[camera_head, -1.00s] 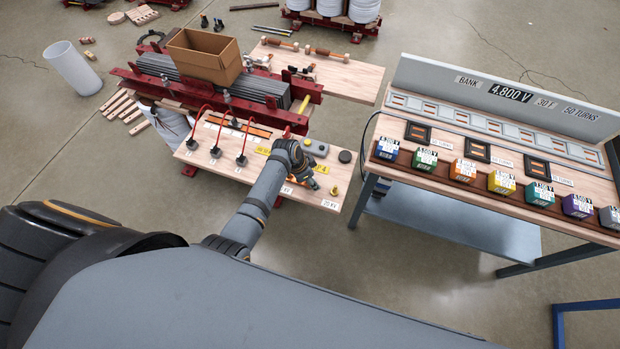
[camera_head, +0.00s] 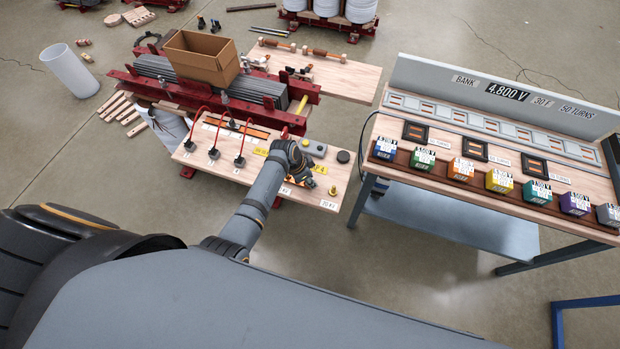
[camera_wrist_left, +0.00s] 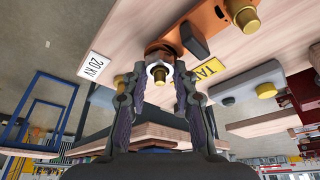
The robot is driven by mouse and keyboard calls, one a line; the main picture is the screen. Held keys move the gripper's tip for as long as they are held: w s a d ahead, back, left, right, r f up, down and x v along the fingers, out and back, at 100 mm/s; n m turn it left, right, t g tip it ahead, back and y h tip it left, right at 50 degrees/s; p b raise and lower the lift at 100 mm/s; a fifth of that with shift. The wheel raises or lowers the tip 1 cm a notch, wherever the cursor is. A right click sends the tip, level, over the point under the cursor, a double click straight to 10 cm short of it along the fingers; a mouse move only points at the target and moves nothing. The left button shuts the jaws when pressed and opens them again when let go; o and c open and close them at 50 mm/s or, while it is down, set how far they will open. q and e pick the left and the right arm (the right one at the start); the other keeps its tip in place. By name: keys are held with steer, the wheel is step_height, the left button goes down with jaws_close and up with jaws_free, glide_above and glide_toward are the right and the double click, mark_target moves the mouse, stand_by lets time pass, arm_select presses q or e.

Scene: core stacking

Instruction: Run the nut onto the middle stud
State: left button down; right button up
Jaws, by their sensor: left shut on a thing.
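My left gripper (camera_wrist_left: 160,72) is shut on a pale metal nut (camera_wrist_left: 151,69), held between its two fingertips. A brass stud end (camera_wrist_left: 160,79) shows through the middle of the nut; how far the nut sits along it cannot be told. In the head view my left gripper (camera_head: 308,179) is over the front right part of the wooden terminal board (camera_head: 205,162), and the wrist hides the nut. My right gripper is not in view.
A brass post (camera_head: 333,190) stands near the "20 KV" label (camera_head: 328,205). Several black-based red leads (camera_head: 214,153) stand on the board's left. A grey box with a yellow button (camera_head: 314,148) and a black knob (camera_head: 343,157) lie behind the gripper. A bench with coloured blocks (camera_head: 499,181) stands right.

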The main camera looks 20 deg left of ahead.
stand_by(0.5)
arm_select(q)
steer(key=shift+a+m, duration=0.1)
steer(key=shift+m, duration=0.5)
steer(key=m+g, duration=0.1)
steer(key=m, duration=0.2)
steer(key=shift+f+h, duration=0.1)
steer(key=shift+h, duration=0.3)
steer(key=shift+m, duration=0.3)
steer(key=m+g+b, duration=0.1)
steer(key=m, duration=0.1)
steer(key=shift+m, duration=0.3)
steer(key=shift+m+g+b, duration=0.3)
steer(key=shift+m+g, duration=0.1)
steer(key=shift+m, duration=0.5)
